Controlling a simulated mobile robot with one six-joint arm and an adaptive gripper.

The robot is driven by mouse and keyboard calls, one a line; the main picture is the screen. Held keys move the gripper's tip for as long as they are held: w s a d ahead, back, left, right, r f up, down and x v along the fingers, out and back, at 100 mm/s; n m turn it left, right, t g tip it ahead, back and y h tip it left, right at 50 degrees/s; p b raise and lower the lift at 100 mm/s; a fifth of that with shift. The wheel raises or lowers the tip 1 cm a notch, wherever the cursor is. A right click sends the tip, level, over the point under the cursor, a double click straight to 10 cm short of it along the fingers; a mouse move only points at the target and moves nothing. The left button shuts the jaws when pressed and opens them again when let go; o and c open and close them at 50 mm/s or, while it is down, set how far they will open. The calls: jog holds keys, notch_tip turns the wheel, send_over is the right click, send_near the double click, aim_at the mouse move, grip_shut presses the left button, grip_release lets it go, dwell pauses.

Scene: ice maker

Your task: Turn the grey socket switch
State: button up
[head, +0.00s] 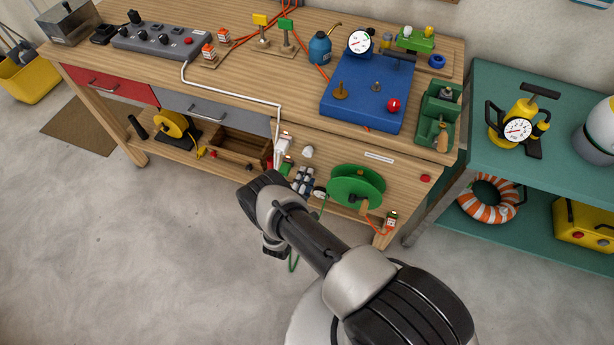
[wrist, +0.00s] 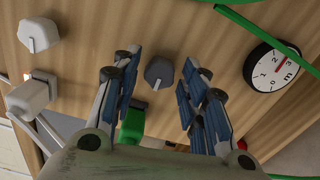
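The grey socket switch (wrist: 158,73) is a dark grey rotary knob with a small white mark at its lower edge, on the wooden panel in the wrist view. My gripper (wrist: 156,66) is open, with one finger on either side of the knob and visible gaps to both. I cannot tell how deep the fingers reach around it. In the head view my gripper (head: 302,180) is at the bench's front panel, and I cannot make out the grey knob there.
A white knob (wrist: 38,34) and a white plug (wrist: 30,95) sit left of my gripper. A round gauge (wrist: 275,66) is at the right. A green part (wrist: 131,126) shows beside the left finger. A green reel (head: 355,187) stands close right of my gripper.

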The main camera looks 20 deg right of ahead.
jog(key=shift+p+v, duration=0.4)
jog(key=shift+v, duration=2.45)
